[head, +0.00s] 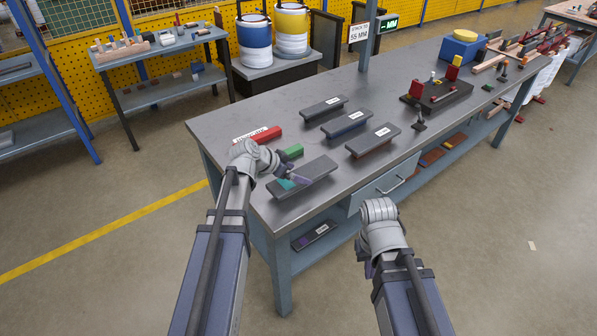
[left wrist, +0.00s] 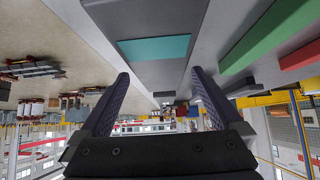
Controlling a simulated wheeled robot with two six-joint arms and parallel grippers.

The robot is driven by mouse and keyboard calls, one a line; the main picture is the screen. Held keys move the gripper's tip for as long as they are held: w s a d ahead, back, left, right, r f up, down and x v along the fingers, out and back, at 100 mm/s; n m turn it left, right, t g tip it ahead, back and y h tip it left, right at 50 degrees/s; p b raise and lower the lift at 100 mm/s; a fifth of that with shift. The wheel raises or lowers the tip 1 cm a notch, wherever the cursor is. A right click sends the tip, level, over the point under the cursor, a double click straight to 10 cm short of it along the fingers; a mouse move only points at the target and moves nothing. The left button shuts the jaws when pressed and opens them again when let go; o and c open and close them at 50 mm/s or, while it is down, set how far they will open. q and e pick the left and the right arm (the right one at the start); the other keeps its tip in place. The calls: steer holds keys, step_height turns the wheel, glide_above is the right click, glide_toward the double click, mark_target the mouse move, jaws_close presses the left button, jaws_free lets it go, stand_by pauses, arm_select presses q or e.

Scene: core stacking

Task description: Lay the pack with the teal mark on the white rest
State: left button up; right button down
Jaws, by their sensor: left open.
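The pack with the teal mark (head: 318,172) is a long dark grey bar lying on the near left part of the grey bench. Its teal patch also shows in the left wrist view (left wrist: 155,48). My left gripper (head: 287,177) is at the pack's near left end, by the teal mark. In the left wrist view its two fingers (left wrist: 160,78) are spread, with the pack ahead of them; I cannot tell whether they touch it. My right gripper (head: 368,268) is low in front of the bench, mostly hidden by its wrist. I cannot make out a white rest.
Labelled dark packs (head: 323,108), (head: 346,125) and (head: 373,143) lie farther along the bench (head: 240,108). A green block (head: 291,151) and red block (head: 264,136) lie behind the teal-marked pack. A dark fixture with red parts (head: 437,96) stands right. Another pack (head: 315,236) lies on the lower shelf.

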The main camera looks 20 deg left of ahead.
arm_select(q)
steer(key=p+v, duration=0.6)
steer(key=v, duration=0.4)
steer(key=shift+s+a+r+p, duration=0.1)
steer(key=shift+s+r+p, duration=0.15)
steer(key=shift+r+p, duration=0.05)
steer(key=s+d+f+n+g+y, duration=0.2)
steer(key=s+d+f+g+y, duration=0.1)
steer(key=s+d, duration=0.5)
steer(key=s+d+f+n+g+y, duration=0.1)
steer(key=s+d+f+g+y, duration=0.2)
steer(key=s+d, duration=0.6)
steer(key=shift+s+d+f+n+g+y, duration=0.2)
steer(key=shift+d+n+g+y, duration=0.25)
steer(key=shift+d+g, duration=0.3)
steer(key=shift+c, duration=0.2)
